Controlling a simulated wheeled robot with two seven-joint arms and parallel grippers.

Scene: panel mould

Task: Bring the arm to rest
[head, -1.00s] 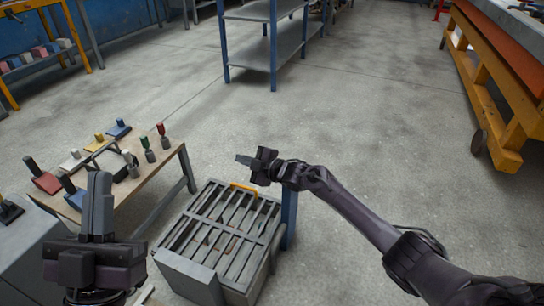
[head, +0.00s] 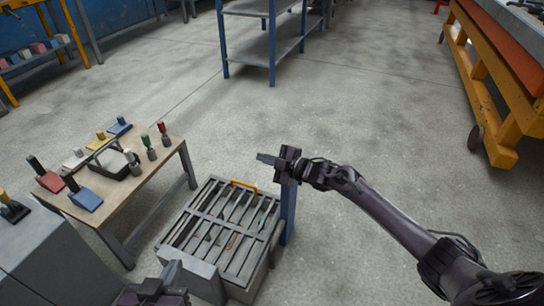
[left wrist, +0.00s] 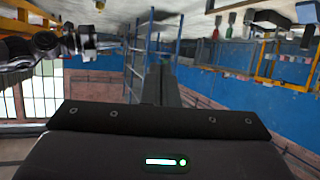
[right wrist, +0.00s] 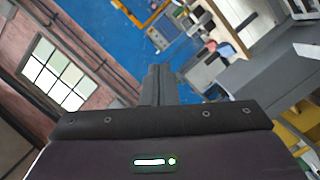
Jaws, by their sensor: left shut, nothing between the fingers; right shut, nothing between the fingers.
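My left gripper (head: 172,275) is low at the bottom of the head view, in front of the slatted grey mould box; most of my left arm is out of that view. Its shut fingers also show in the left wrist view (left wrist: 161,85). My right gripper (head: 268,159) is above the far right edge of the box, pointing left, with its arm reaching in from the lower right. Its shut fingers show in the right wrist view (right wrist: 158,84). Both grippers are empty and touch nothing that I can see.
The slatted box (head: 212,262) with an orange handle (head: 243,185) stands on a blue post. A wooden table (head: 150,168) with coloured-base tools is at left, beside a grey cabinet (head: 45,255). A blue-framed shelf (head: 262,55) and an orange bench (head: 490,100) stand farther off. Floor between is clear.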

